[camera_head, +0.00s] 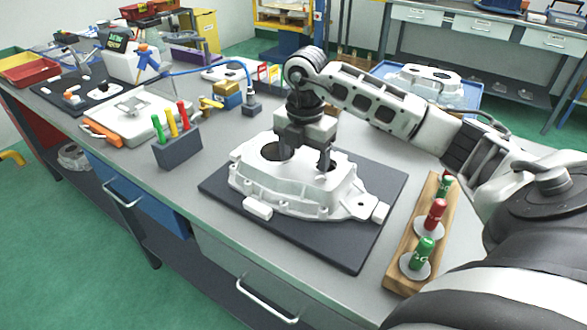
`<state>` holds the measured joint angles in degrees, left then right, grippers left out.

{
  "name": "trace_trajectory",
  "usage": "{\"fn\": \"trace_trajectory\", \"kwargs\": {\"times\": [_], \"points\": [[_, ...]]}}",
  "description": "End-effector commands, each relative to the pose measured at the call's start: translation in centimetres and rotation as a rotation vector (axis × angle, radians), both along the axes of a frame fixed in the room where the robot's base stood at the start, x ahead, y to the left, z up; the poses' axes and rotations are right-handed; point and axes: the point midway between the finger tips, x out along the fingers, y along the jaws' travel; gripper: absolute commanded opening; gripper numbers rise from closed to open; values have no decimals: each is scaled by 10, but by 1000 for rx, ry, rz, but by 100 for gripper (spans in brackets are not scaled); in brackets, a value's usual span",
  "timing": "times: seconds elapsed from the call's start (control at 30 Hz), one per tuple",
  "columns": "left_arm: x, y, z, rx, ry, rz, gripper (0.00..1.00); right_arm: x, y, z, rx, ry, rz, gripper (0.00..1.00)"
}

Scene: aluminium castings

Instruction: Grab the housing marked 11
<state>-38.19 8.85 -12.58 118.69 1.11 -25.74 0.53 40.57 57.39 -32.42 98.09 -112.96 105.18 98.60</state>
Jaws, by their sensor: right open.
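A white cast housing (262,186) with a large round opening lies on a dark mat (345,248) on the bench in front of me. No number 11 can be read on it. My right gripper (304,158) points down over the housing's upper side, its jaws apart. One finger is by the round opening and the other is to its right, low over the casting; I cannot tell whether they touch it. The gripper hides part of the housing's far side. My left gripper is not in view.
A wooden rack (412,236) with red and green cylinders stands right of the mat. A grey holder (177,150) with coloured handles stands to the left. Another pale casting (423,76) lies on a blue-edged surface behind my right arm. Bare bench lies left of the mat.

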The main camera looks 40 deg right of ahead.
Motion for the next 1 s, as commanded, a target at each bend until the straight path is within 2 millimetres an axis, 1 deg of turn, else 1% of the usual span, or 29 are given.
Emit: {"fn": "trace_trajectory", "kwargs": {"times": [0.03,0.13,0.23,0.4,0.43,0.47,0.5,0.57,0.6,0.67,0.7,0.77,0.8,1.0], "points": [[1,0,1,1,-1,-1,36,0,0,-8,0,3,-1,70],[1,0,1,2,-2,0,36,0,0,-19,1,2,-1,70],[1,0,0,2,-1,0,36,0,0,-23,0,-1,0,70],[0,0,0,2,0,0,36,0,0,-23,0,-1,0,70],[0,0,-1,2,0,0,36,0,0,-23,0,-1,0,67],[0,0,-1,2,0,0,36,0,0,-23,0,-1,0,59],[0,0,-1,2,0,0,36,0,0,-23,0,-1,0,48],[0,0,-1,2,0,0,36,0,0,-23,0,-1,0,31],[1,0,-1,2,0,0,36,0,0,-23,0,-1,0,20],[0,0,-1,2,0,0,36,0,0,-23,0,0,0,3],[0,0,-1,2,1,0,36,0,0,-23,0,0,0,0],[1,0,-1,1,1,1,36,0,0,-22,0,0,0,0],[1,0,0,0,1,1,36,2,0,-19,1,-9,-1,0],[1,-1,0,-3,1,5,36,2,0,-19,1,-9,-1,0]]}}
